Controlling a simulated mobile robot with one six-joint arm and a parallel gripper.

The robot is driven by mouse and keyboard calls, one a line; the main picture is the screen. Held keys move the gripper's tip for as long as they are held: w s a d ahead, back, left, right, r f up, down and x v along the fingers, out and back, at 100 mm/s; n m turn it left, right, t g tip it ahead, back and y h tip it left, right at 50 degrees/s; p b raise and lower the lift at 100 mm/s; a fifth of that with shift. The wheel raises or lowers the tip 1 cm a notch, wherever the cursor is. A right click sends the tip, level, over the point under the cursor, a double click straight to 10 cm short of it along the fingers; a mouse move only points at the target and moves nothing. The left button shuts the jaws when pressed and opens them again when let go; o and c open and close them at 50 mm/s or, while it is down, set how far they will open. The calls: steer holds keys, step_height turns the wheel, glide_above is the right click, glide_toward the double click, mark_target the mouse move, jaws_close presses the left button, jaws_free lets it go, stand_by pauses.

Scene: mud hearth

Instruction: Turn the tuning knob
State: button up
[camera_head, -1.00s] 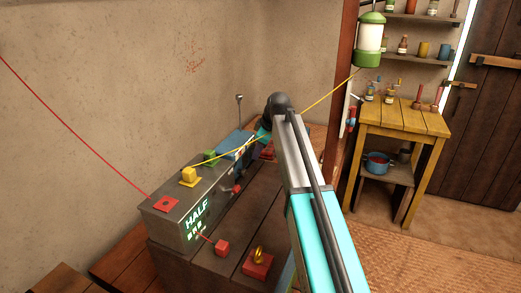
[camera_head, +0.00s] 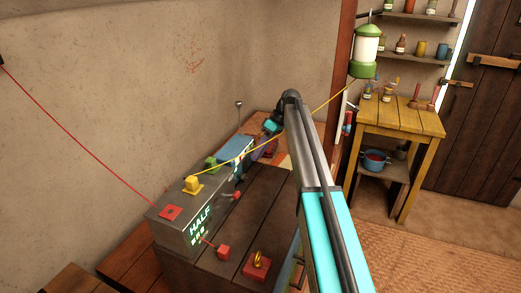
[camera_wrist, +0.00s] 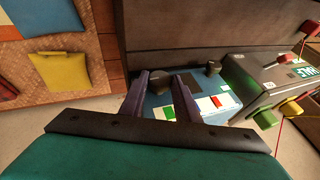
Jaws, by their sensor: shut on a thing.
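A blue radio (camera_head: 232,147) stands beyond the grey box on the dark wooden top. In the wrist view its blue panel (camera_wrist: 156,101) shows a white dial strip (camera_wrist: 208,104) with a red mark, a green patch and a dark patch. My gripper (camera_wrist: 162,84) is at this panel with its two purple fingers shut on a dark knob (camera_wrist: 159,80). The fingers partly hide it, so how far it is turned cannot be told. A second dark knob (camera_wrist: 213,68) stands free to the right. In the head view my gripper (camera_head: 262,147) is small and partly hidden.
A grey box (camera_head: 181,222) reading HALF carries yellow (camera_head: 193,184) and green (camera_head: 210,162) connectors. Red and yellow wires run from it, the yellow one up near a lantern (camera_head: 366,50) and behind my arm. A red block with a brass ring (camera_head: 256,264) lies in front. A yellow table (camera_head: 400,116) stands right.

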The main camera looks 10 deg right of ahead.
steer(key=shift+a+f+g+y+p, duration=0.1)
steer(key=shift+g+y+p, duration=0.25)
steer(key=shift+g+y, duration=0.2)
steer(key=o, duration=1)
steer(key=shift+o, duration=0.2)
steer(key=shift+w+r, duration=0.1)
steer(key=shift+r, duration=0.1)
